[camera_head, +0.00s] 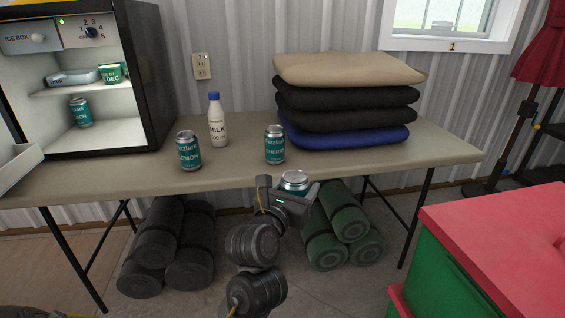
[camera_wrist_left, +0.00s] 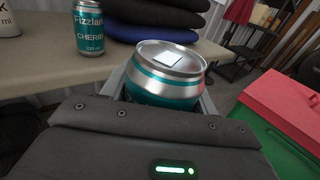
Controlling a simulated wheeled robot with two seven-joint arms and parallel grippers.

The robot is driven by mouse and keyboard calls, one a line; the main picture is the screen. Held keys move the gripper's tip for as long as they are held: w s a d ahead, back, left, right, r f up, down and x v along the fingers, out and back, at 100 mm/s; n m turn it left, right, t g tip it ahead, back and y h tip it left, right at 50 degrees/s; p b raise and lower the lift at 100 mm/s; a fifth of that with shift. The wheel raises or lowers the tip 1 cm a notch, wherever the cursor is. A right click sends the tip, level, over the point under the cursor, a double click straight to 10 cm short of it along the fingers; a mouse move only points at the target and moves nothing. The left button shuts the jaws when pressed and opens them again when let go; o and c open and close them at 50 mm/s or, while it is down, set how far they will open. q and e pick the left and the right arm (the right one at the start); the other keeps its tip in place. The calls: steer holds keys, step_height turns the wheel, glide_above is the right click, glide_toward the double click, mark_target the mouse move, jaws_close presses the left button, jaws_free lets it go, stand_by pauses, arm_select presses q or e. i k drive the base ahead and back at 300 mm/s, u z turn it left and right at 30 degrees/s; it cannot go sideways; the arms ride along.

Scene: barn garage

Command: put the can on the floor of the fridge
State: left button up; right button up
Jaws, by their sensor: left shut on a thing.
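My left gripper (camera_head: 290,190) is shut on a teal and silver can (camera_head: 294,181), just off the table's front edge. The held can also shows in the left wrist view (camera_wrist_left: 168,75), top up and slightly tilted; its label is hidden. A small open fridge (camera_head: 92,141) stands at the left of the table. Two more teal cans stand on the table, one lemon (camera_head: 188,151) and one cherry (camera_head: 275,145). My right gripper is not in view.
A milk bottle (camera_head: 217,121) stands between the table cans. Folded cushions (camera_head: 346,100) are stacked on the table (camera_head: 235,177) behind the gripper. The fridge floor has free room right of its can. A red-topped green chest (camera_head: 500,235) stands front right.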

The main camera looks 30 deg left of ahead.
mark_target(129, 132)
steer(key=z, duration=0.05)
steer(key=k, duration=0.5)
steer(key=u, duration=1.15)
steer(key=i, duration=0.7)
